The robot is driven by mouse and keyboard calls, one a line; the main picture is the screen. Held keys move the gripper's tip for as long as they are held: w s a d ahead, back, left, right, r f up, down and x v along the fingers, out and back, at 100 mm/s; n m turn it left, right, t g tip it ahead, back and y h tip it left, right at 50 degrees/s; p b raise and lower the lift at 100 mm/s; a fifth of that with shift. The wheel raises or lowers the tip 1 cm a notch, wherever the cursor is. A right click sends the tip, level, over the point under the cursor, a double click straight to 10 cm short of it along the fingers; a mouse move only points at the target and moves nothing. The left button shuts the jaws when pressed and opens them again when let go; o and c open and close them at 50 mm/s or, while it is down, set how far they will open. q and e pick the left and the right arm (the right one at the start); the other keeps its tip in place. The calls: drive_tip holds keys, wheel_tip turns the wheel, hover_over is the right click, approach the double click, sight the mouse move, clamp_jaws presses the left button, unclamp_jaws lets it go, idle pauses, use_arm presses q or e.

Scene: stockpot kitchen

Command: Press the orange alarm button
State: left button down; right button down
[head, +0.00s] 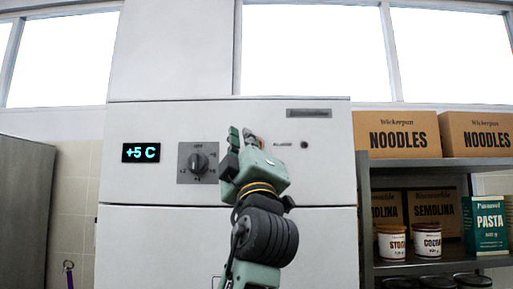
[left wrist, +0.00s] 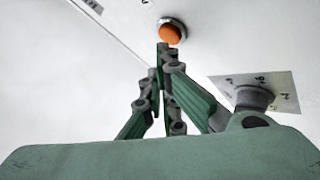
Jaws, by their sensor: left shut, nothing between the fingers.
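The orange alarm button (left wrist: 171,34) is a small round cap in a light ring on a white panel, seen in the left wrist view. In the head view it does not show; my left gripper (head: 243,134) covers that part of the white cabinet front (head: 325,175). My left gripper is shut and empty. In the left wrist view its fingertips (left wrist: 164,48) appear just below the button, overlapping its lower edge in the picture. I cannot tell whether they touch it. My right gripper is not in view.
A dial knob (head: 198,162) on a grey plate sits left of my gripper, with a +5 C display (head: 141,152) further left. A small dark round fitting (head: 304,145) is to the right. A shelf (head: 440,165) with noodle boxes (head: 397,134) stands at the right.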

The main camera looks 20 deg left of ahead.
use_arm(q)
drive_tip(key=shift+s, duration=0.15)
drive_tip(key=s, duration=0.1)
drive_tip(key=s+d+b, duration=0.1)
drive_tip(key=s, duration=0.1)
drive_tip(key=s+b, duration=0.1)
drive_tip(key=shift+s+d, duration=0.25)
drive_tip(key=shift+s, duration=0.15)
idle(0.9)
